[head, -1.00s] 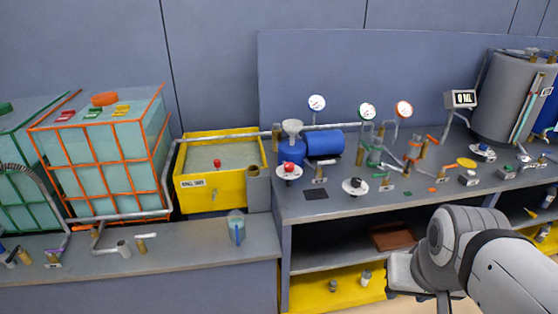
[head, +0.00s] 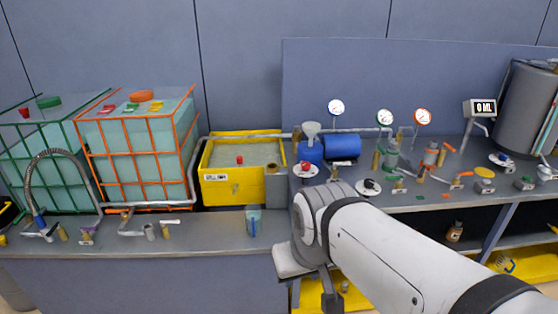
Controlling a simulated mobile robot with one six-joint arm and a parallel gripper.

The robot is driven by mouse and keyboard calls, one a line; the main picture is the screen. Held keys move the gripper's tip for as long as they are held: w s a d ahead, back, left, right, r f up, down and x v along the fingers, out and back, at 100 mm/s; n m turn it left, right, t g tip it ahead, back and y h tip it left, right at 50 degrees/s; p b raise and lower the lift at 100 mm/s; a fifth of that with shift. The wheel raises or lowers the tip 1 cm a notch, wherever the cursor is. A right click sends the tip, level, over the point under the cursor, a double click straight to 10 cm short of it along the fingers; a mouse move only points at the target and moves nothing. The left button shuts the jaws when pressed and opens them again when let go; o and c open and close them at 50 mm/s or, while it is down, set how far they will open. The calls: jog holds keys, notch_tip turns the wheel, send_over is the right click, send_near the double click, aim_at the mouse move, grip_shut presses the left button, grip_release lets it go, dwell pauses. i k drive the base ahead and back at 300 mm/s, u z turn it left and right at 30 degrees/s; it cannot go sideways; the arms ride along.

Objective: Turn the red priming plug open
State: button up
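A small red knob (head: 304,165) stands on a pale round base on the bench, just in front of the blue pump (head: 310,152) with a grey funnel on top. I cannot tell for certain whether this knob is the red priming plug. Another small red piece (head: 239,160) shows over the yellow tank. My gripper (head: 332,302) hangs low in front of the bench's front edge, below and to the right of the knob and well apart from it. Its dark fingers are small and partly cut off by the lower picture edge, so their opening is unclear. I see nothing held.
A blue cylinder (head: 342,146) lies beside the pump, with a black knob (head: 369,186) in front. Gauges, valves and pipes crowd the bench to the right. Orange-caged (head: 145,160) and green-caged tanks stand at left.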

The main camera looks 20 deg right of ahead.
aim_at(305, 166)
jog(key=i, duration=1.65)
jog(key=u, duration=0.05)
